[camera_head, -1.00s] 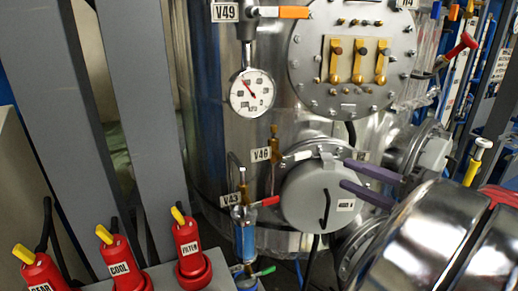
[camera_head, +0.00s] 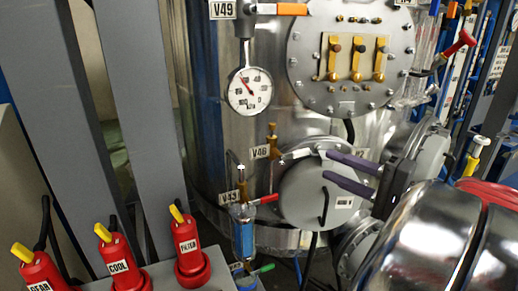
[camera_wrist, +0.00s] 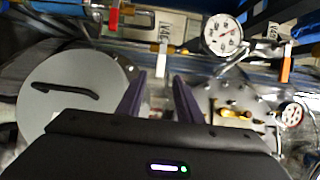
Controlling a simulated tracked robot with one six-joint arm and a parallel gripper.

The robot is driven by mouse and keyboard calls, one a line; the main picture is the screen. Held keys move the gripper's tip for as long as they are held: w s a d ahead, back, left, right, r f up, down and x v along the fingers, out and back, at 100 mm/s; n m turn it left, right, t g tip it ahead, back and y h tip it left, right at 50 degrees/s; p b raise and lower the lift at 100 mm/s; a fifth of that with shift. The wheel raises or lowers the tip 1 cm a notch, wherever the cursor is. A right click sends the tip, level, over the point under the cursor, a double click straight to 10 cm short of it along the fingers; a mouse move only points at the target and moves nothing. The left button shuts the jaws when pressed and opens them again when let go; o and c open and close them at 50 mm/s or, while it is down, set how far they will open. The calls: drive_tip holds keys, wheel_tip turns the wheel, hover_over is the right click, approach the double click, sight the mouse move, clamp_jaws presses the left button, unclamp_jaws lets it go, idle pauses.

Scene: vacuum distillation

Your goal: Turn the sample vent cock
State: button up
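No label in view reads sample vent. The cock tagged V46 (camera_head: 261,152) has a brass body and a white lever (camera_head: 298,154) on the steel vessel, left of my gripper. My gripper (camera_head: 327,164) has two purple fingers, apart and empty, pointing left at the lever's outer end. In the wrist view my fingertips (camera_wrist: 159,78) stand either side of the line to the white lever (camera_wrist: 163,58), which is just beyond them. I cannot tell whether they touch it. Below, the V43 cock has a red lever (camera_head: 264,200).
A round grey hatch (camera_head: 312,205) with a black handle is behind and below my fingers. A pressure gauge (camera_head: 249,92) and the orange V49 lever (camera_head: 293,10) are above. A bolted flange (camera_head: 345,98) with brass clamps is above right.

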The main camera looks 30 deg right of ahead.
sight(303, 155)
drive_tip(key=shift+x, duration=4.95)
clamp_jaws()
drive_tip(key=shift+f, duration=0.1)
drive_tip(key=shift+a, duration=0.2)
